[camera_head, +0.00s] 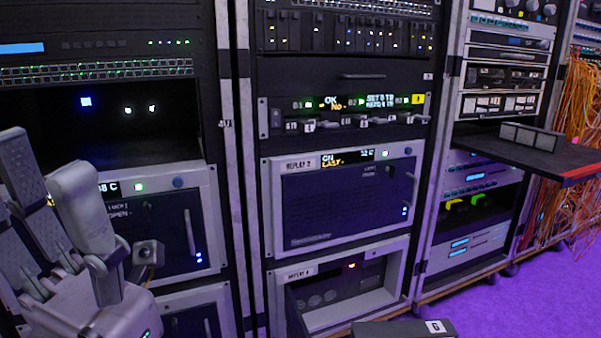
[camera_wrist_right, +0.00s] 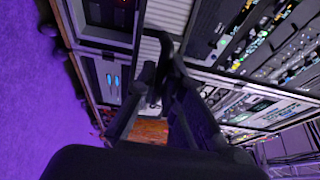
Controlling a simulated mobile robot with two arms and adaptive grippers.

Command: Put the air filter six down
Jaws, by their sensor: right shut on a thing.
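No thing can be picked out surely as air filter six. In the head view a dark grey block (camera_head: 405,328) with a small white label, reading like G or 6, shows at the bottom edge, mostly cut off. My left gripper (camera_head: 50,170) is at the left, in front of the left rack, fingers up, apart and seemingly empty. My right gripper (camera_wrist_right: 157,88) shows only in the right wrist view. Its black fingers close in on a slim dark thing (camera_wrist_right: 166,52). Black on black hides its shape, and I cannot tell whether it is the filter.
A grey-framed bay (camera_head: 375,312) opens low in the middle rack, under the Replay 2 unit (camera_head: 345,200). A dark shelf (camera_head: 530,155) juts out at the right with a grey box (camera_head: 531,138) on it. Orange cables (camera_head: 575,110) hang beyond. The purple floor (camera_head: 510,305) is clear at lower right.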

